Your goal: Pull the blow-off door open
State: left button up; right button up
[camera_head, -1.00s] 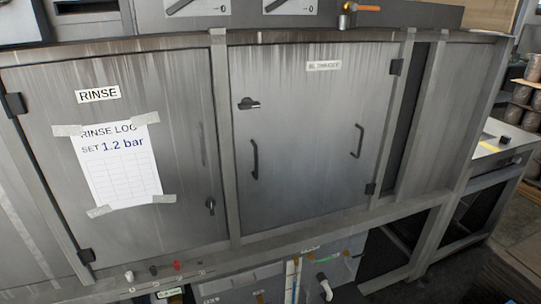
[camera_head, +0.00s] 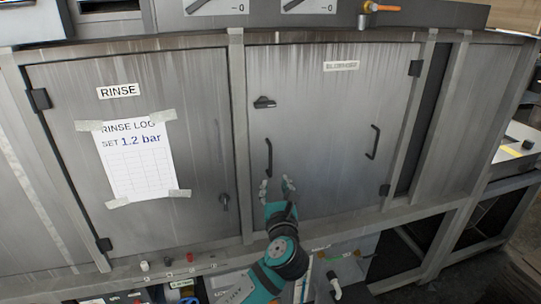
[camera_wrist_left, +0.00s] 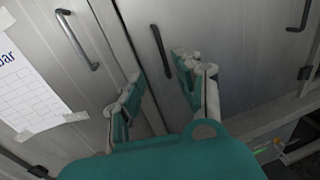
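The blow-off door (camera_head: 325,115) is a grey, streaked metal panel with a worn label near its top. It looks closed. Its left dark bar handle (camera_head: 268,157) stands upright, and a second bar handle (camera_head: 372,142) is at its right. A black latch (camera_head: 264,102) sits at the upper left. My left gripper (camera_head: 275,185) is open and empty, just below the left handle. In the left wrist view that handle (camera_wrist_left: 160,50) appears beyond and between the spread fingers, with no clear contact. My right gripper is not in view.
The rinse door (camera_head: 160,80) with a taped log sheet (camera_head: 138,162) is left of the blow-off door. Small knobs (camera_head: 167,261) and pipes (camera_head: 334,285) are below.

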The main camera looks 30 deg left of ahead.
aim_at(271, 157)
pick_arm(q)
jog(key=p+x, duration=0.2)
jog(key=x, duration=1.4)
grip_shut()
